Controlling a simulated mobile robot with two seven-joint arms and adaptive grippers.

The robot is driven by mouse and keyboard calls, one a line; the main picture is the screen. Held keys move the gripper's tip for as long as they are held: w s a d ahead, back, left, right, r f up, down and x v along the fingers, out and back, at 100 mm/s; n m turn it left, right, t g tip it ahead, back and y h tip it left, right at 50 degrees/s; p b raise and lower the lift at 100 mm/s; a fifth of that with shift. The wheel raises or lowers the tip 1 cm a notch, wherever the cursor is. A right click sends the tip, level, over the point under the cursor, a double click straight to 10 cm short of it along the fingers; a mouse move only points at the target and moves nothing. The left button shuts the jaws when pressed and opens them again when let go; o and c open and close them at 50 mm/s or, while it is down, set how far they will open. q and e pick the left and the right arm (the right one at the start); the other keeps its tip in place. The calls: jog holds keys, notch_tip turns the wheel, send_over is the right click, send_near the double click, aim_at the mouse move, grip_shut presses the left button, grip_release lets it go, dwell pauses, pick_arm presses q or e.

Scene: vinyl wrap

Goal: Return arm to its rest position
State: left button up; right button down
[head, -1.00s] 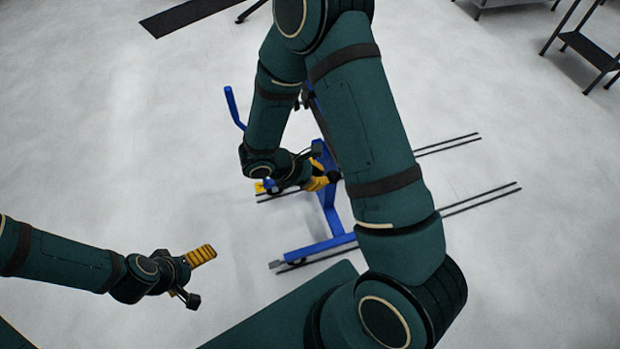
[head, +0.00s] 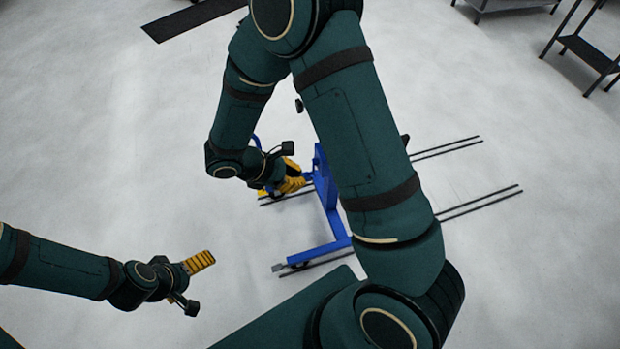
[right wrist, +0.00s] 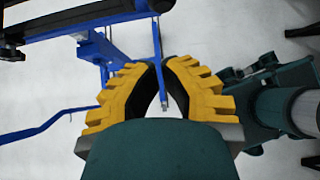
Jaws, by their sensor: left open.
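My left gripper (head: 199,263), with ribbed yellow fingers, is over bare floor at the lower left of the head view. It is open and nothing shows in it. My right arm (head: 335,110) fills the middle of the head view. Its yellow gripper (head: 290,182) is close to a blue wheeled frame (head: 327,180), partly hidden by the arm. In the right wrist view, the right gripper's fingers (right wrist: 161,65) curve toward each other with a narrow gap. A blue bar (right wrist: 157,45) of the frame shows beyond the fingertips; I cannot tell whether they touch it.
Pairs of thin dark rails (head: 478,203) extend right from the blue frame along the floor. A dark flat strip (head: 190,20) lies at the top left, and a black stepped stand (head: 590,52) is at the top right. The floor at the left is clear.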

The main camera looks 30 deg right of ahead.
jog(key=shift+v, duration=2.15)
